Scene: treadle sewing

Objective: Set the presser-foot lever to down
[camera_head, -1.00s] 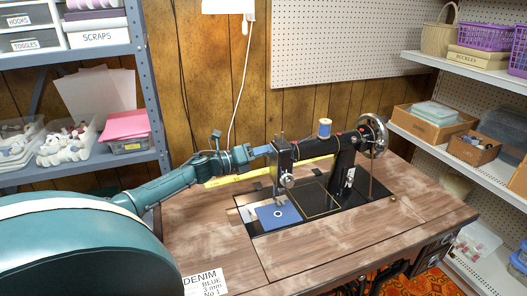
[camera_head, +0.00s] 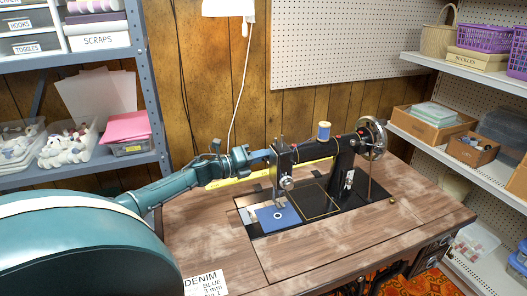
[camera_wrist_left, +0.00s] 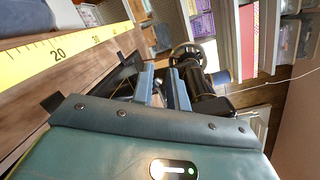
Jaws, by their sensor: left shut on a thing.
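The black sewing machine (camera_head: 343,160) stands on the wooden table, with its head (camera_head: 283,165) at the left end. Blue cloth (camera_head: 277,217) lies flat under the needle area. My left gripper (camera_head: 264,156) reaches in from the left to the back of the head. In the left wrist view its two blue fingers (camera_wrist_left: 163,88) straddle a narrow gap beside the machine. It is shut on a small part there, which I take to be the presser-foot lever. The lever itself is hidden by the fingers and the head. My right gripper is not in view.
A yellow measuring tape (camera_head: 228,179) runs along the table's back edge; it also shows in the left wrist view (camera_wrist_left: 60,55). A thread spool (camera_head: 323,131) and handwheel (camera_head: 372,138) are on the machine. A DENIM card (camera_head: 205,283) lies at the front left.

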